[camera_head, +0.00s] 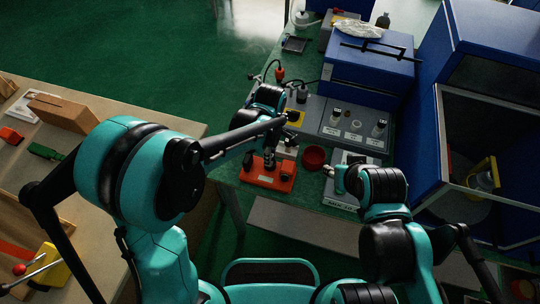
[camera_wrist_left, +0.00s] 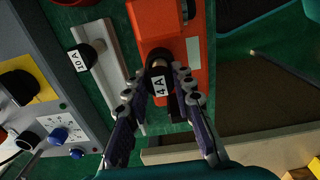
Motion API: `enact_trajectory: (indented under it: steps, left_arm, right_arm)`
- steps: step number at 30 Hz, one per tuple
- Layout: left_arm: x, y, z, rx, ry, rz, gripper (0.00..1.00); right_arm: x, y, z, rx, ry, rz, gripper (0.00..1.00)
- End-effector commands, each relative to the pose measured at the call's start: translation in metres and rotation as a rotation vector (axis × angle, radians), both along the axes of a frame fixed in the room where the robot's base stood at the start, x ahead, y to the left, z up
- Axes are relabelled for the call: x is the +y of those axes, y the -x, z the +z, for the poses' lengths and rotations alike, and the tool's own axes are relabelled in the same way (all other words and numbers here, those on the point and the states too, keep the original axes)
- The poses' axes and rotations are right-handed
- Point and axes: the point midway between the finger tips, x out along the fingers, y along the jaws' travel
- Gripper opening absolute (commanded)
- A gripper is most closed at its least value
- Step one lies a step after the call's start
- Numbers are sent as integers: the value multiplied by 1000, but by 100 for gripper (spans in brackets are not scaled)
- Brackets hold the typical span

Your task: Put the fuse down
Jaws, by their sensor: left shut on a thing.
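My left gripper (camera_head: 269,158) points down over the orange block (camera_head: 262,178) on the green bench. In the left wrist view my left gripper (camera_wrist_left: 162,72) is shut on a black fuse (camera_wrist_left: 158,61) with a white 4A label. The fuse is in front of the orange block (camera_wrist_left: 160,18); I cannot tell whether its lower end touches it. Another black fuse (camera_wrist_left: 96,45), labelled 10A, stands on a pale rail (camera_wrist_left: 98,28) beside the block. My right gripper (camera_head: 334,172) is near the grey device right of the red bowl; its finger opening is unclear.
A red bowl (camera_head: 314,156) stands right of the orange block. A grey panel with knobs (camera_head: 345,124) and a blue box (camera_head: 368,80) are behind. A blue cabinet (camera_head: 425,140) bounds the right. A wooden table (camera_head: 130,112) with tools is at left.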

Motion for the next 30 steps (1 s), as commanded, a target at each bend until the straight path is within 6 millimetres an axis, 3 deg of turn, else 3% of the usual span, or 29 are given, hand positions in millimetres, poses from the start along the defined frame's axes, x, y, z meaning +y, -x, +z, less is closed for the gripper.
enact_trajectory:
  steps: [6, 7, 9, 20, 23, 30]
  left_arm:
    - [0, 0, -3, 0, 0, 0, 0]
    - [0, 0, -3, 0, 0, 0, 29]
    - [0, 0, -2, 0, 0, 0, 45]
    - [0, 0, 2, 0, 0, 0, 45]
    - [0, 0, 15, 0, 0, 0, 45]
    - [0, 1, 69, 0, 0, 0, 45]
  right_arm:
    - [0, 0, -3, 0, 0, 0, 40]
    - [0, 0, -2, 0, 0, 0, 40]
    - [0, 0, -2, 0, 0, 0, 40]
    - [0, 0, 2, 0, 0, 0, 40]
    - [0, 0, 7, 0, 0, 0, 40]
    - [0, 0, 29, 0, 0, 0, 40]
